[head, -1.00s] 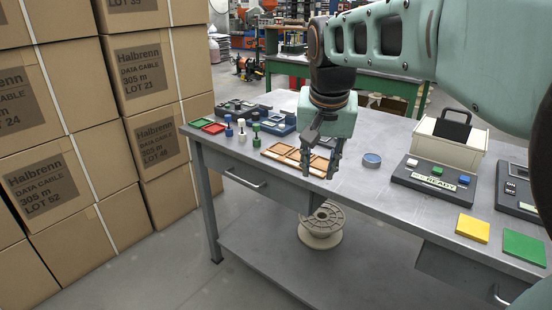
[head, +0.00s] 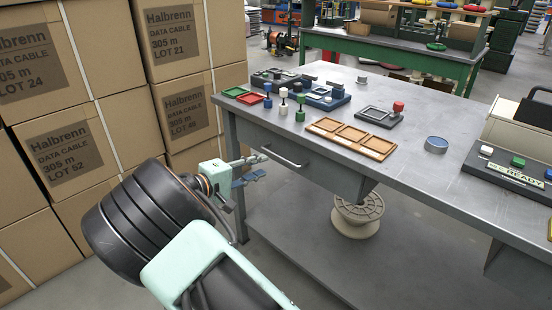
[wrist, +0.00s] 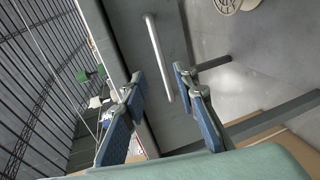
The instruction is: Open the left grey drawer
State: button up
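The left grey drawer (head: 318,170) hangs under the left part of the grey workbench (head: 415,177). Its front looks flush below the bench edge, and it has a pale bar handle (head: 283,158). In the wrist view the drawer front (wrist: 178,118) lies ahead, with the handle (wrist: 157,55) slanting across it. My gripper (head: 258,167) is just left of the handle in the head view. In the wrist view my gripper (wrist: 158,77) is open, its blue-padded fingers on either side of the handle's lower end. Contact with the handle cannot be told.
Stacked cardboard boxes (head: 67,140) stand left of the bench, close to my arm. A cable spool (head: 356,216) sits under the bench. The floor before the drawer is clear.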

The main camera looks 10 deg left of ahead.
aim_at(280, 159)
jog(key=b+x, duration=0.2)
jog(key=x, duration=0.8)
jog(key=shift+w+d+f, duration=0.1)
jog(key=shift+w+d, duration=0.05)
jog(key=shift+w, duration=0.15)
grip_shut()
